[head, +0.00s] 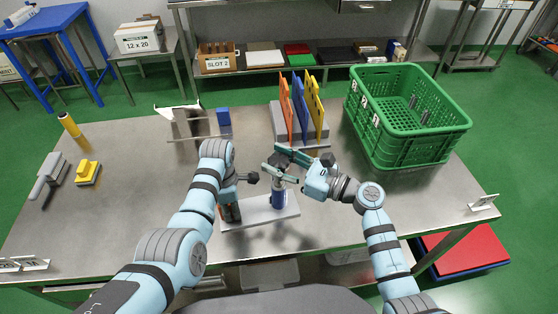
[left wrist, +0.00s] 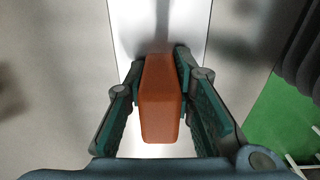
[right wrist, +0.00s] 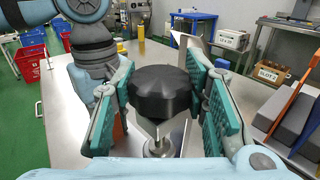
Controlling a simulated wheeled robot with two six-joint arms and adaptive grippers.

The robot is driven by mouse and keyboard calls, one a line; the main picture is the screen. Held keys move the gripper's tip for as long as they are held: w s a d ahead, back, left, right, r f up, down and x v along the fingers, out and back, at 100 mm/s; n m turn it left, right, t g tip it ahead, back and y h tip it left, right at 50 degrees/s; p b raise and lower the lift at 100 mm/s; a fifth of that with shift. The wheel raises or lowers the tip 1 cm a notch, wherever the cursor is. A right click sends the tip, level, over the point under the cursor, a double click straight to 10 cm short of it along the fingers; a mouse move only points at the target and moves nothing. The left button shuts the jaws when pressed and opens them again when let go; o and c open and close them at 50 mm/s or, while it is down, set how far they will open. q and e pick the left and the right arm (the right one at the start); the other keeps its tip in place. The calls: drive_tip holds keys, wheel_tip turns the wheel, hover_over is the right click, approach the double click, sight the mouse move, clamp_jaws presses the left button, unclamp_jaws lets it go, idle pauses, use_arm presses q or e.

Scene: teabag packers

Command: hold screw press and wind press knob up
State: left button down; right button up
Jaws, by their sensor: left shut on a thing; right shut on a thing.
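The screw press has a pale base plate (head: 258,211) on the table, with a blue cylinder (head: 278,199) standing at its right part. My left gripper (head: 231,212) points down over the plate's left part. The left wrist view shows its fingers shut on an orange upright block (left wrist: 160,105) of the press. My right gripper (head: 281,165) reaches in from the right above the cylinder. In the right wrist view its fingers sit on both sides of the black press knob (right wrist: 160,92), shut on it. A metal screw (right wrist: 158,146) shows below the knob. The head view mostly hides the knob.
A green crate (head: 405,125) stands at the back right. A rack with coloured boards (head: 303,110) stands behind the press.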

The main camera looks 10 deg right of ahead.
drive_tip(key=n+g+y, duration=0.1)
drive_tip(key=n+g, duration=0.1)
drive_tip(key=g, duration=0.1)
drive_tip(key=n+g+y, duration=0.2)
drive_tip(key=g, duration=0.1)
drive_tip(key=shift+f+n+g, duration=0.1)
drive_tip(key=shift+n+g, duration=0.2)
drive_tip(key=shift+n, duration=0.1)
drive_tip(key=shift+n+g+y, duration=0.3)
drive_tip(key=shift+n+g, duration=0.2)
drive_tip(key=shift+g, duration=0.3)
drive_tip(key=o, duration=1.2)
drive_tip(key=shift+c, duration=0.2)
